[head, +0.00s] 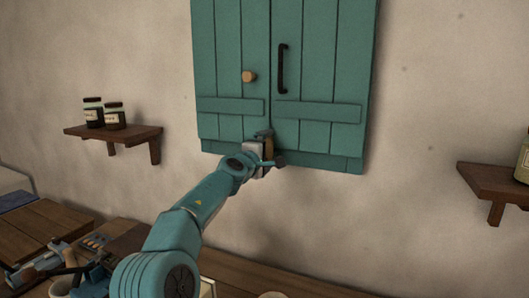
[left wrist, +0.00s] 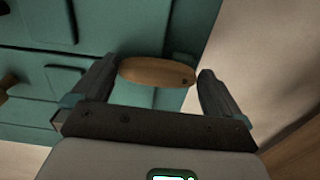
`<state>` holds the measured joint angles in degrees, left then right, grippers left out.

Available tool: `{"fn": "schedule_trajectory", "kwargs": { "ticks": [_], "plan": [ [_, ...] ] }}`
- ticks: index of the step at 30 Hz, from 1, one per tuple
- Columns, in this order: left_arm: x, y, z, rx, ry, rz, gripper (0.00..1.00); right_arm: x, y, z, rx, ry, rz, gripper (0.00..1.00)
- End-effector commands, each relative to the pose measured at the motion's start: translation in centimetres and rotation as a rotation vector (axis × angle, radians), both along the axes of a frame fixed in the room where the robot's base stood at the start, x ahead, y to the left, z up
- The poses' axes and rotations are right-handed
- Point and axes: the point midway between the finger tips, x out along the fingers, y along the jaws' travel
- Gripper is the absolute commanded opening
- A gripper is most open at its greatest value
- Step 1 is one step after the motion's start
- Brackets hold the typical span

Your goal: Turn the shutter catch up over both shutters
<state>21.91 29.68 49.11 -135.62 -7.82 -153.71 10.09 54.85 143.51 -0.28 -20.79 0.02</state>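The two teal shutters, left (head: 229,60) and right (head: 320,70), are closed side by side on the wall. The wooden shutter catch (left wrist: 152,71) is a rounded bar with a dark pivot dot near its right end in the left wrist view. In the head view the catch (head: 269,146) is partly hidden at the bottom of the seam and looks roughly upright. My left gripper (head: 270,148) is open at the catch, with one finger near each end of the bar. In the left wrist view the gripper (left wrist: 158,70) shows small gaps there. My right gripper is out of view.
The left shutter has a round wooden knob (head: 249,76); the right has a black handle (head: 282,68). A shelf with dark jars (head: 113,133) hangs at left, another shelf (head: 492,182) at right. A cluttered worktop (head: 60,228) lies below left.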

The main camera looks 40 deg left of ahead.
Motion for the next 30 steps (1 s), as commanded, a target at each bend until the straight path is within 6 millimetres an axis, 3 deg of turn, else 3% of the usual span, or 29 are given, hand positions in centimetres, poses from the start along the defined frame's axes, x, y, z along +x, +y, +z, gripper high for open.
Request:
{"fn": "schedule_trajectory", "kwargs": {
  "ticks": [7, 15, 24, 30],
  "plan": [
    [-2.2, -0.6, -0.4, 0.001, -0.004, 0.002, 1.0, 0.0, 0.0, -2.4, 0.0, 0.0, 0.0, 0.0],
    [-8.6, -2.7, -0.3, 0.003, -0.004, 0.002, 1.0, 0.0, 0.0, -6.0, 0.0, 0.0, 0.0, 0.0],
    [-14.5, -4.7, 0.1, 0.002, -0.003, 0.0, 1.0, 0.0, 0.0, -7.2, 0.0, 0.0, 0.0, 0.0],
    [-15.7, -5.1, 0.1, 0.002, 0.0, -0.001, 1.0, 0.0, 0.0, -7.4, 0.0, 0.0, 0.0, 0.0]
  ]
}}
